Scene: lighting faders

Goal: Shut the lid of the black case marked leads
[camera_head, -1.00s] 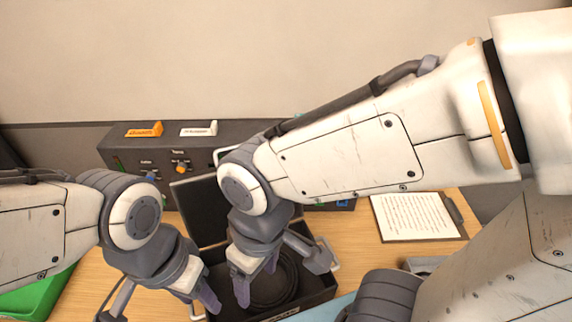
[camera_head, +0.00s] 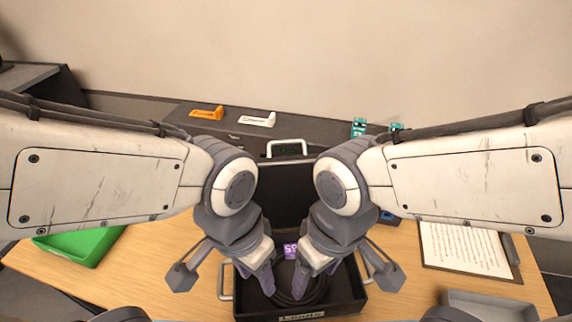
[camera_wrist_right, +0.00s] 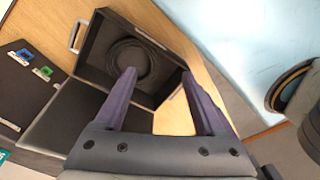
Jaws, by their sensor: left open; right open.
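The black case (camera_head: 350,300) stands open on the table, with a label reading "Leads" on its front. Its lid (camera_head: 290,185) stands raised at the back, partly hidden by my arms. A black coiled cable (camera_wrist_right: 128,65) lies inside the case. My left gripper (camera_head: 257,283) is open and empty over the left part of the case. My right gripper (camera_head: 315,275) is open and empty just right of it, over the coil. In the right wrist view, the fingers (camera_wrist_right: 160,75) are spread before the case, with the lid (camera_wrist_right: 70,125) at lower left.
A dark console with an orange tag (camera_head: 207,113) and a white tag (camera_head: 258,119) stands behind. A green tray (camera_head: 80,245) is at left. A clipboard (camera_head: 465,248) and a grey tray (camera_head: 490,305) are at right.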

